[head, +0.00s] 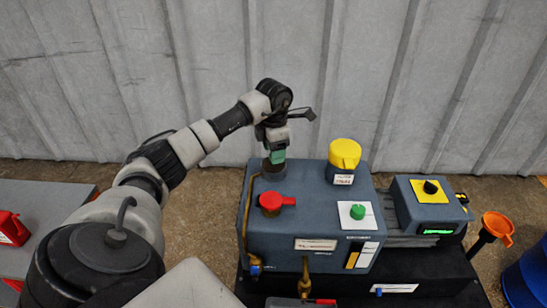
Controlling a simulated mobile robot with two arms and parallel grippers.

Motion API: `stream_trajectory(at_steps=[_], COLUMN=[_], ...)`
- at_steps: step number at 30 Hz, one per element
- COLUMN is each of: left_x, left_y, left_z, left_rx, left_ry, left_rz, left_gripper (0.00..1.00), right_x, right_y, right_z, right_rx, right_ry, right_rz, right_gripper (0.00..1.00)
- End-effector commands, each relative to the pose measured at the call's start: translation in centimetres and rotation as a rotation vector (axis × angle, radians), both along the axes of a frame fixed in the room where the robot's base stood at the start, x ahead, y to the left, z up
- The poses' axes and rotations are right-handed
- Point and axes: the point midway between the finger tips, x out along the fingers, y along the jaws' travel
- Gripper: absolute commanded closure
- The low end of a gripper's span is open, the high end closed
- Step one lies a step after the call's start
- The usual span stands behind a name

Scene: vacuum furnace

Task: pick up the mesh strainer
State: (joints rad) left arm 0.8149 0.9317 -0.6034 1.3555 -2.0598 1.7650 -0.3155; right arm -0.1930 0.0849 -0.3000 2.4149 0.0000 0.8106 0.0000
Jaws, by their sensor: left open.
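My left gripper (277,155) hangs from my left arm, pointing down, over the dark round port (271,174) at the back left corner of the blue-grey furnace unit (312,222). The teal tips are at or just above the port's rim; I cannot tell whether they touch it. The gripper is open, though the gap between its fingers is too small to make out. I cannot clearly make out a mesh strainer; one at the port would be largely hidden by the gripper. My right gripper is not in view.
A yellow cap (344,153), a red handle (276,201) and a green knob (357,211) stand on the unit. A control box (428,203) is to its right, then an orange funnel (498,226) and a blue drum (526,278). A corrugated wall (370,80) stands behind.

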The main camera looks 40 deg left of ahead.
Motion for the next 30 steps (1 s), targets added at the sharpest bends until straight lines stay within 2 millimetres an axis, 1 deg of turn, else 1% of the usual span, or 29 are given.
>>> stream_trajectory(at_steps=[1, 4, 7, 13, 14, 15, 24, 30], left_x=[0.0, 0.0, 0.0, 0.0, 0.0, 0.0, 0.0, 0.0], left_y=[0.0, 0.0, 0.0, 0.0, 0.0, 0.0, 0.0, 0.0], left_z=[-1.3, -2.2, -2.5, -2.4, -2.4, -2.4, -2.4, -2.4], left_rx=[0.000, 0.000, 0.000, 0.000, 0.000, 0.000, 0.000, 0.000], left_ry=[0.001, 0.000, -0.001, 0.000, -0.001, 0.000, -0.001, -0.001], left_rz=[0.000, 0.000, 0.000, 0.000, 0.000, 0.000, 0.000, 0.000], left_gripper=[0.43, 0.43, 0.43, 0.43, 0.46, 0.53, 0.98, 0.98], right_x=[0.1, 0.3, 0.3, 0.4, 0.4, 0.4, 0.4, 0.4], right_y=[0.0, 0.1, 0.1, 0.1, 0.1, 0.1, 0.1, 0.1], right_z=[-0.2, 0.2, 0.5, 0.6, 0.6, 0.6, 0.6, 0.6], right_rx=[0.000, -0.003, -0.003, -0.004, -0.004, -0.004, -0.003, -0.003], right_ry=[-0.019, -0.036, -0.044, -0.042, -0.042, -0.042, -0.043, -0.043], right_rz=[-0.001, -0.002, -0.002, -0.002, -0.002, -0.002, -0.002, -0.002], right_gripper=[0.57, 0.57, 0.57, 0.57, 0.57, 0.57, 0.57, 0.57])
